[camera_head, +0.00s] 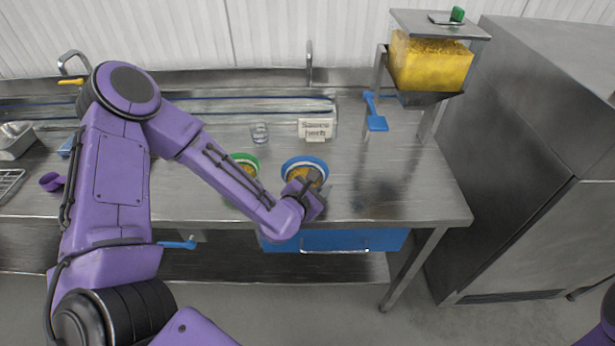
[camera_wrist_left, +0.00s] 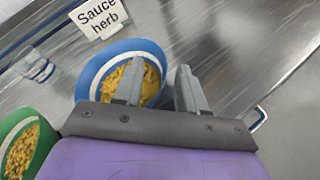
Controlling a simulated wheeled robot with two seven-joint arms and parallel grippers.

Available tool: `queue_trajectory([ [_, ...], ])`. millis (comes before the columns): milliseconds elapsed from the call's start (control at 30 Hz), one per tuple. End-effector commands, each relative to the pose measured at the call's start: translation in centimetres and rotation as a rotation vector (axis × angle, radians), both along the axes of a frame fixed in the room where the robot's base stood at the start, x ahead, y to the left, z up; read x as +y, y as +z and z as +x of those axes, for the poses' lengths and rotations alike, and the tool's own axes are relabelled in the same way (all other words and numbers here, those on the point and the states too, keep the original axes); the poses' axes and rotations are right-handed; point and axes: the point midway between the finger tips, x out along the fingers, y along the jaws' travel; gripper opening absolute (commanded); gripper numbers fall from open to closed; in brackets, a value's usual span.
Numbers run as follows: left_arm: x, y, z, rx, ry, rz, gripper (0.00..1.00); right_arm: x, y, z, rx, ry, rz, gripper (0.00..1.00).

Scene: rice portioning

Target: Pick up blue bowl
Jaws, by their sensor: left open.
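The blue bowl (camera_head: 304,160) stands on the steel counter, filled with yellow grain. In the left wrist view the blue bowl (camera_wrist_left: 92,66) is partly covered by my gripper. My left gripper (camera_head: 310,186) is at the bowl's near right side, with its fingers apart. In the left wrist view my left gripper (camera_wrist_left: 158,84) has one finger over the bowl's inside and the other just outside its right rim. The rim lies between them; I cannot tell whether either finger touches it. My right gripper is not in view.
A green bowl (camera_head: 244,159) of grain stands left of the blue one, partly behind my arm. A glass (camera_head: 260,133) and a "Sauce herb" sign (camera_head: 315,129) stand behind. A grain dispenser (camera_head: 430,66) and a blue scoop (camera_head: 376,122) are right. The counter (camera_head: 420,195) is clear at right.

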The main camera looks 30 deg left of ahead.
Motion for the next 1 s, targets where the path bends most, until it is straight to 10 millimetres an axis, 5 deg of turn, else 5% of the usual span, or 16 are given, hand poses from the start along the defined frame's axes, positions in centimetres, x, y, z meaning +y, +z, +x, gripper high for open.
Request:
queue_trajectory([
  [167, 0.3, -0.8, 2.5, 0.002, -0.002, 0.002, 0.41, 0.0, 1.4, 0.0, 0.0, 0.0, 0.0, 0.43],
  [400, 0.3, -1.1, 2.9, 0.001, -0.002, -0.001, 0.41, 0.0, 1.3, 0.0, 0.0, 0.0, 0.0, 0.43],
  [533, 0.3, -1.1, 2.9, 0.001, -0.002, 0.0, 0.02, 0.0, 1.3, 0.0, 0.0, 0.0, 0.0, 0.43],
  [567, 0.3, -1.1, 2.9, 0.001, -0.003, 0.0, 0.0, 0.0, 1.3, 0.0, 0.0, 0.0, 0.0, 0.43],
  [867, 0.2, -0.8, 3.0, 0.0, -0.004, 0.001, 0.0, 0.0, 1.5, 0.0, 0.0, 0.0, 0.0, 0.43],
  [1000, -0.1, 1.6, 3.1, -0.001, -0.007, -0.001, 0.0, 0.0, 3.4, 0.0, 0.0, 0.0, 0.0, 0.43],
])
